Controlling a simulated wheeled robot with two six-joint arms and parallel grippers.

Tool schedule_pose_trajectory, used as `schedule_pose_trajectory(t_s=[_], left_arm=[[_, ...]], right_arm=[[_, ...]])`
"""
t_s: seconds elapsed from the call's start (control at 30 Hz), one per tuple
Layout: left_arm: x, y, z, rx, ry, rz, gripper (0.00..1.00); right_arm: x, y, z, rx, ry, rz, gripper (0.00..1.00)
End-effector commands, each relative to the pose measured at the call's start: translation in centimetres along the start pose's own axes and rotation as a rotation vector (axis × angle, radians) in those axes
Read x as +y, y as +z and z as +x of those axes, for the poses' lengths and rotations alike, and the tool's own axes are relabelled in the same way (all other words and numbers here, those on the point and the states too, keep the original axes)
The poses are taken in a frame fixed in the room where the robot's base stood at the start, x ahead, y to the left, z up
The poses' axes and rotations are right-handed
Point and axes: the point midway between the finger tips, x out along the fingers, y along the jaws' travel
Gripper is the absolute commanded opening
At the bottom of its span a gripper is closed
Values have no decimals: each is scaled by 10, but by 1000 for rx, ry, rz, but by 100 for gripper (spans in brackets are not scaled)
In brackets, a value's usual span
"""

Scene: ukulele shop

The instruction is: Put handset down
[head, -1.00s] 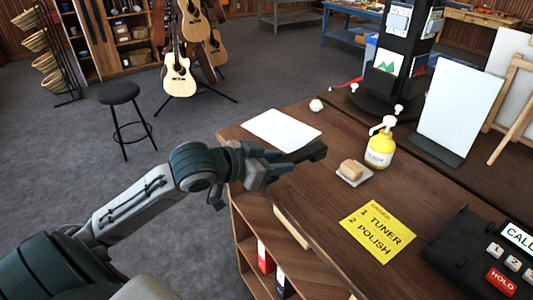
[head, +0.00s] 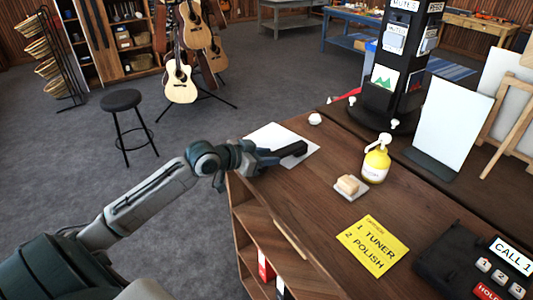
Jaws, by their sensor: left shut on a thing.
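My left gripper (head: 264,158) is shut on a black handset (head: 291,149), whose free end points right. The handset is over the right part of a white sheet (head: 272,136) at the desk's far left. I cannot tell whether it touches the sheet. The black phone base (head: 452,262), with CALL 1, number and HOLD labels, sits at the lower right and is cut off by the edge. My right gripper is not in view.
The wooden desk (head: 313,205) also holds a yellow pump bottle (head: 376,162), a sponge-like block on a small tray (head: 349,187), a yellow note (head: 372,245), a white panel (head: 452,125) and a black tower (head: 392,75). The desk between sheet and note is mostly clear.

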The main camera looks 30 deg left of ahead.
Motion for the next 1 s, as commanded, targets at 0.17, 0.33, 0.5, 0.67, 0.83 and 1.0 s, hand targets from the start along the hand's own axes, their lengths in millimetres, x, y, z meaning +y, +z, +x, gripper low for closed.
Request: schedule_pose_trajectory(t_s=[0.17,0.33,0.5,0.67,0.83,1.0], left_arm=[[0,4,2,0,-1,2,6],[0,5,2,0,-1,2,6],[0,7,2,-1,-1,2,52],[0,7,2,-1,-1,2,54],[0,5,2,-1,-1,2,54],[0,0,0,-1,-1,1,54]], right_arm=[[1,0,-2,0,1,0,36],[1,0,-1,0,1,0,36],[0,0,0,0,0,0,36],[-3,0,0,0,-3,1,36],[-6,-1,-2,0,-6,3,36],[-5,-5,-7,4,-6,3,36]])
